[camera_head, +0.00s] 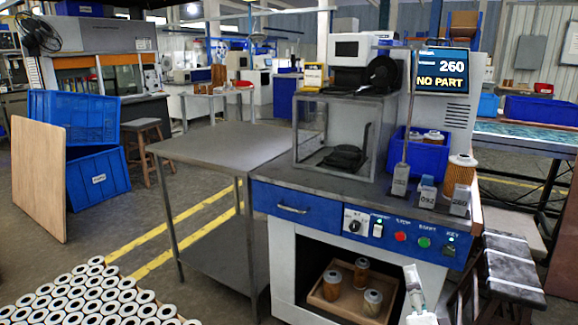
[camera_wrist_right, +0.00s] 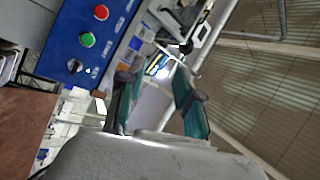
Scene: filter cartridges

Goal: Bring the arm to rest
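My right gripper (camera_head: 413,288) is low in front of the workbench (camera_head: 330,187), at the bottom of the head view, beside the open shelf. In the right wrist view its two teal fingers (camera_wrist_right: 158,78) stand apart with nothing between them. Behind them the wrist view shows the blue control panel (camera_wrist_right: 88,35) with its red and green buttons, tilted. My left gripper is in neither view.
The bench holds a test chamber (camera_head: 345,125), a blue bin (camera_head: 418,155) with cartridges, a brown filter cartridge (camera_head: 459,175) and small labelled blocks. A screen (camera_head: 442,71) reads "260 NO PART". A tray (camera_head: 332,299) with three cartridges is below. A stool (camera_head: 512,265) stands right.

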